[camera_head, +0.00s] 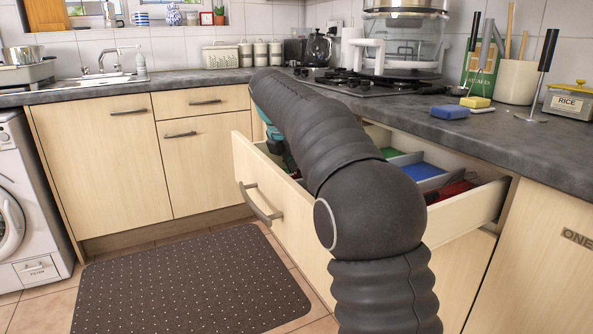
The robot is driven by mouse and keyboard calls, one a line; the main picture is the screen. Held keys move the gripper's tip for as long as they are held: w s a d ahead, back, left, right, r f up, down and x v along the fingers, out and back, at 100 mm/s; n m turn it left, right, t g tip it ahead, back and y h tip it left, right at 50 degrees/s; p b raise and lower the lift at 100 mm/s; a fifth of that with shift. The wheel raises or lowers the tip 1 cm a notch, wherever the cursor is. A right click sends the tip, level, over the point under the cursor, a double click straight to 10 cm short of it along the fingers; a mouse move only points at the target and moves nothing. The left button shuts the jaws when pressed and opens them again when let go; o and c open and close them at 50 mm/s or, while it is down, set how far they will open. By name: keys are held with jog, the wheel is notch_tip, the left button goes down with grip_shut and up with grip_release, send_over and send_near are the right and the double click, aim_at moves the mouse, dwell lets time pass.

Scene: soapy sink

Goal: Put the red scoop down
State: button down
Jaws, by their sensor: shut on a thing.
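An open drawer (262,185) juts out below the counter. My arm reaches over it from the front and hides much of its inside. My gripper (291,160) shows only in part, behind my arm, low at the drawer's left end; its fingertips are mostly hidden. A small red piece, seemingly the red scoop (294,174), shows at the gripper, which is shut on it. Whether it touches the drawer floor cannot be told.
The counter (440,126) holds a blue sponge (450,112), a yellow sponge (475,102), a standing dark-handled tool (541,75), a rice tin (570,101) and a crock (516,82). A hob (365,83) lies behind. A dark mat (190,285) covers the floor at left.

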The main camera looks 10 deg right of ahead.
jog(key=shift+f, duration=0.1)
jog(key=c, duration=1.1)
grip_release()
jog(key=p+v, duration=0.3)
jog(key=v, duration=0.9)
jog(key=shift+w+p, duration=0.1)
jog(key=shift+p, duration=0.2)
